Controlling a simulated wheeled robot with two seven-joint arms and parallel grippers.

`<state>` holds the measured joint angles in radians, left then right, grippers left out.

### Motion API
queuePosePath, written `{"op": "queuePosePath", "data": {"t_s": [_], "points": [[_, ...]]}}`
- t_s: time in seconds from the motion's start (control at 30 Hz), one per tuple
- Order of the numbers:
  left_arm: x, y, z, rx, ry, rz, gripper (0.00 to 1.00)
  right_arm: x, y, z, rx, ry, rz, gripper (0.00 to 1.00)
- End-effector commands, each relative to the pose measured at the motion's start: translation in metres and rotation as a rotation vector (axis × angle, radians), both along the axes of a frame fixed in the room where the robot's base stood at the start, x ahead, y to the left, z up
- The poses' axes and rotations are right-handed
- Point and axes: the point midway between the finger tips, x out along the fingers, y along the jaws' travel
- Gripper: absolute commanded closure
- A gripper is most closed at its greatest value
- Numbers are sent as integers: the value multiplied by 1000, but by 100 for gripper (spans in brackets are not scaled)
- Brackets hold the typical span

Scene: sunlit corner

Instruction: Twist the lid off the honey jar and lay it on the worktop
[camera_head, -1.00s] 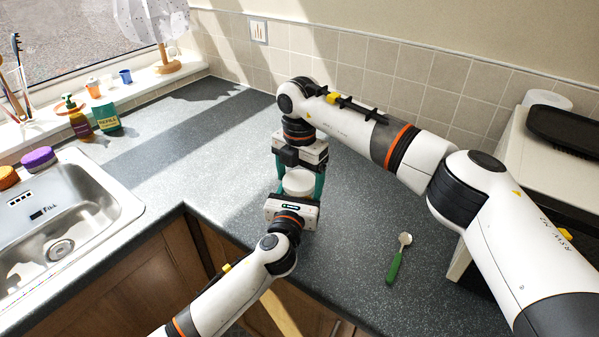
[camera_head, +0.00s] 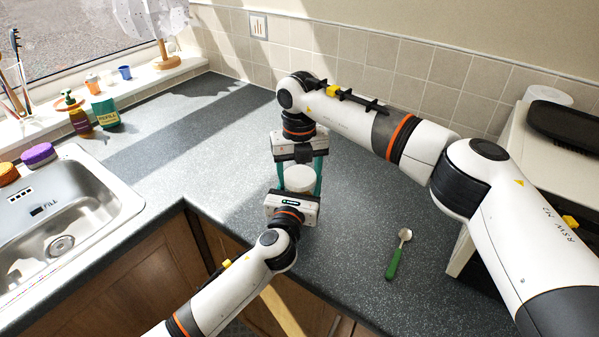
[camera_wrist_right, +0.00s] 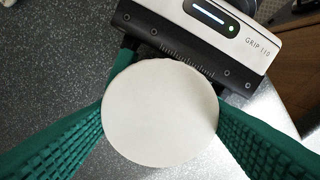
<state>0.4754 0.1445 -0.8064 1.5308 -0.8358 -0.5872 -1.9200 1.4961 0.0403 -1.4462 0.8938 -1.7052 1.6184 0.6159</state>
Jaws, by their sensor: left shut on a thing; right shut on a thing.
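The honey jar's round white lid (camera_head: 300,179) shows above the worktop (camera_head: 350,225) near its front edge. It also fills the middle of the right wrist view (camera_wrist_right: 160,115). The jar body is mostly hidden beneath the lid and behind my grippers. My right gripper (camera_head: 300,174) reaches in from the back, its green fingers on opposite sides of the lid, shut on it. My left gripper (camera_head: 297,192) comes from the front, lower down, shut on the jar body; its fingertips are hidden. The lid looks level; I cannot tell whether it is still seated on the jar.
A green-handled spoon (camera_head: 399,254) lies right of the jar. The sink (camera_head: 65,215) is at the left, with bottles behind it. A white unit with a black tray (camera_head: 565,125) stands at the right. The worktop left of the jar is clear.

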Motion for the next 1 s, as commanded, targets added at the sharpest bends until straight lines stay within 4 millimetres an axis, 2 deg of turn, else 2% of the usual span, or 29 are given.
{"op": "queuePosePath", "data": {"t_s": [0.1,0.2,0.57,0.6,0.7,1.0], "points": [[0,0,-1,1,3,1,99,0,0,1,-1,-1,182,62],[0,0,-1,1,3,1,99,0,0,1,-1,0,274,62],[0,0,-2,1,3,1,99,0,0,1,0,0,314,62],[0,0,-2,1,3,1,99,0,0,1,0,0,314,28],[0,0,-2,1,3,1,99,0,0,1,0,0,314,13],[0,-1,-2,1,3,-1,99,-2,3,0,5,3,319,13]]}}
